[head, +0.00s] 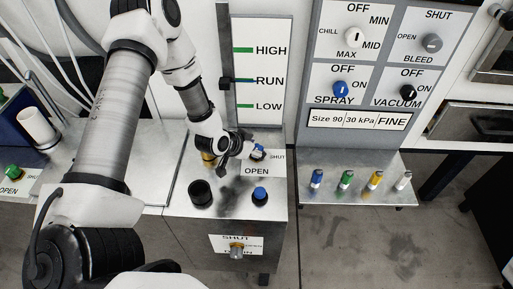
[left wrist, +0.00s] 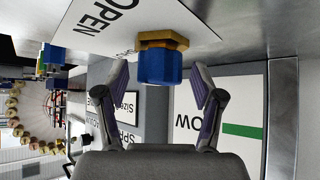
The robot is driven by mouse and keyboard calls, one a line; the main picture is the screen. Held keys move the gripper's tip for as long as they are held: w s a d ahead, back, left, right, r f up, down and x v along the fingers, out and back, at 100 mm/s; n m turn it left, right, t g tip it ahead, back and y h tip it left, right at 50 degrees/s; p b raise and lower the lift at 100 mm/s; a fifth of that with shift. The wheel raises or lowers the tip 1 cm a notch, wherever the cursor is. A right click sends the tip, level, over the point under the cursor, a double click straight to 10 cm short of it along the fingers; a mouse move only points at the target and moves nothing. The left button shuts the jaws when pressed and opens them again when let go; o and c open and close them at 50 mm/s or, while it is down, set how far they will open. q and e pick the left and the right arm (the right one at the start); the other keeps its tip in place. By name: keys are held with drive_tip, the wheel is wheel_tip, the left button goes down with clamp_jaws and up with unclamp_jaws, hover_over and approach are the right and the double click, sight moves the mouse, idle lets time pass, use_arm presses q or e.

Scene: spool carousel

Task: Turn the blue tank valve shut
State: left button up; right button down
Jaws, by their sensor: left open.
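The blue tank valve (head: 258,151) is a small blue knob at the back of the metal cabinet top, with an OPEN label in front of it and a SHUT label to its right. In the left wrist view the blue knob (left wrist: 160,67) sits on a brass hex base, beside the OPEN lettering. My left gripper (head: 240,148) is open beside the valve. In the left wrist view its two fingers stand on either side of the knob, with gaps showing. Which way the valve is turned I cannot tell. My right gripper is not in view.
A black cup (head: 200,194) and a dark bottle with a blue cap (head: 260,197) stand on the cabinet top. A brass knob (head: 236,249) is on its front. A panel with dials (head: 340,90) and a shelf of several coloured vials (head: 346,181) are at the right.

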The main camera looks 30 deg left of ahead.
use_arm(q)
drive_tip(key=shift+r, duration=0.1)
drive_tip(key=c, duration=1.2)
drive_tip(key=shift+o, duration=0.2)
